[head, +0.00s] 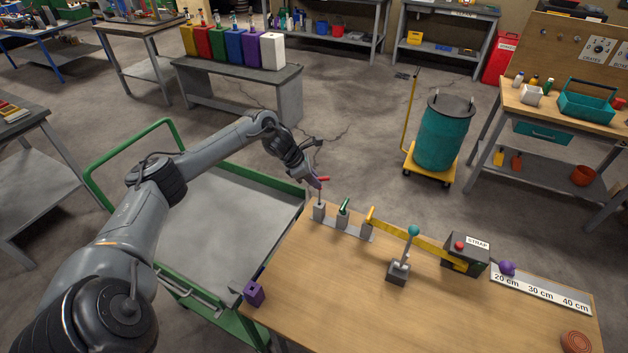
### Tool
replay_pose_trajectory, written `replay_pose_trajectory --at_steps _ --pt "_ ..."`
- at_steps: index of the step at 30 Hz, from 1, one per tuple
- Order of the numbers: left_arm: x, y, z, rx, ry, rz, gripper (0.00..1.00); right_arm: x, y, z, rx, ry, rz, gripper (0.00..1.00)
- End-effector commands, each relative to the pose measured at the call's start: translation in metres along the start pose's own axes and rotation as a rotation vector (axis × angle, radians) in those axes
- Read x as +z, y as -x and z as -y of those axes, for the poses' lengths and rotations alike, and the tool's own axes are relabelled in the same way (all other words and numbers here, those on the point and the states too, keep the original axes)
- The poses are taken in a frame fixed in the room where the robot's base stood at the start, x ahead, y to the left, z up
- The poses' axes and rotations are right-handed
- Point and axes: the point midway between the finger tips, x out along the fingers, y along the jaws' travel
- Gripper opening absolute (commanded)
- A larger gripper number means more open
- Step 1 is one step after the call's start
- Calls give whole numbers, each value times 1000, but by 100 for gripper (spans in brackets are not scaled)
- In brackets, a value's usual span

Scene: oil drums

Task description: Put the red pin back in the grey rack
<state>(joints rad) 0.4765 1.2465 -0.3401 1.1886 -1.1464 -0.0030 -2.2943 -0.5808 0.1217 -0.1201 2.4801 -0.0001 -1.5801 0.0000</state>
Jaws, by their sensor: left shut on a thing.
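The red pin (323,180) is at my left gripper (316,183), which is shut on it. The pin's thin shaft points down over the leftmost block of the grey rack (352,230). I cannot tell whether its tip is inside that block or just above it. The rack stands at the far left edge of the wooden table, with a green pin (344,205) in the middle block and a yellow pin (370,215) at the right one. My right gripper is out of view.
A green-framed cart (228,225) stands left. The table front is clear.

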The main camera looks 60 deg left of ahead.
Motion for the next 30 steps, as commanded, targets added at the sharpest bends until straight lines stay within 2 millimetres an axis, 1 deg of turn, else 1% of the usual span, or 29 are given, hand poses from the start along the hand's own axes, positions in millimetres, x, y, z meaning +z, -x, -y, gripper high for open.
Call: replay_pose_trajectory --at_steps 16,30 --pt "-1 -1 0 0 1 5 0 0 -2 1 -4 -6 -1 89" --pt "-4 -6 0 0 1 4 0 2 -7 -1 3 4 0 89"
